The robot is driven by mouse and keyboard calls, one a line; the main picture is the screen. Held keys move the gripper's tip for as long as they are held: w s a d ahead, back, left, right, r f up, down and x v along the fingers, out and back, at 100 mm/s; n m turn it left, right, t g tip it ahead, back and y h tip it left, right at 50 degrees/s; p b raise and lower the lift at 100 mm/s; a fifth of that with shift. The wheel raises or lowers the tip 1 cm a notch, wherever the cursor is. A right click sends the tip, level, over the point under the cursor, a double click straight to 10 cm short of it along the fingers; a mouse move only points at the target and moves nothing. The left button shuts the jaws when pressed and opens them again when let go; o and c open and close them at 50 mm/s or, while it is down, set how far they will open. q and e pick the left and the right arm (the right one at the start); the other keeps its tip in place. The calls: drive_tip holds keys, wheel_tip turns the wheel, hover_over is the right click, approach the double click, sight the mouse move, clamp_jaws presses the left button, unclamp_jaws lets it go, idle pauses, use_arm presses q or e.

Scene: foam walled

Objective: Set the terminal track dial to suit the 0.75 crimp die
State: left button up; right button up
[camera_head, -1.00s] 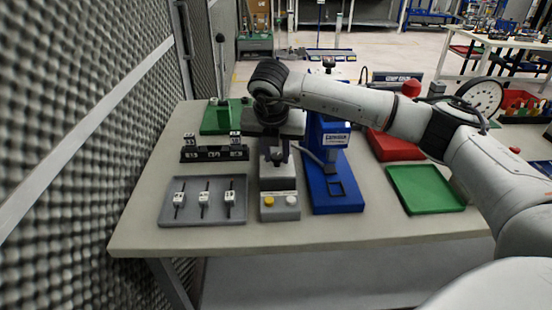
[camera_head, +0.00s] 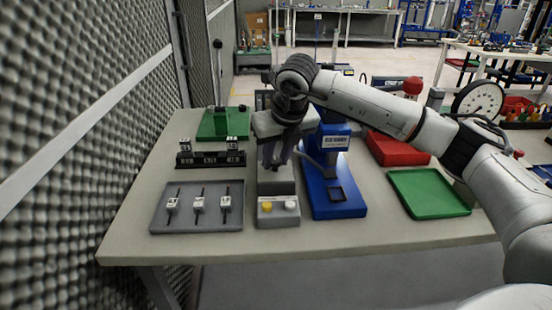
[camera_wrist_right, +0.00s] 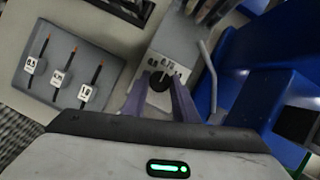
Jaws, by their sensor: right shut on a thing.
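The terminal track dial (camera_wrist_right: 159,81) is a small dark round knob on the pale face of the grey crimp press (camera_head: 278,180). Small printed numbers stand around its far side in the right wrist view; I cannot read the set position surely. My right gripper (camera_wrist_right: 158,92) has its two purple-grey fingers on either side of the knob and is shut on it. In the head view the right gripper (camera_head: 279,160) points down at the press, and the knob is hidden there. Three white labelled pieces on dark rods lie in the grey tray (camera_head: 170,226). My left gripper is not in view.
A black rack (camera_head: 211,160) with two labelled blocks stands behind the tray. A blue press (camera_head: 335,200) stands close right of the grey one. Yellow and white buttons (camera_head: 279,207) sit in front. A green tray (camera_head: 430,192) and red box (camera_head: 398,150) are farther right.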

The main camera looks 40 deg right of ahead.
idle(0.3)
drive_tip(key=o, duration=1.1)
drive_tip(key=shift+r, duration=0.1)
drive_tip(key=v, duration=1)
drive_tip(key=shift+s+r, duration=0.1)
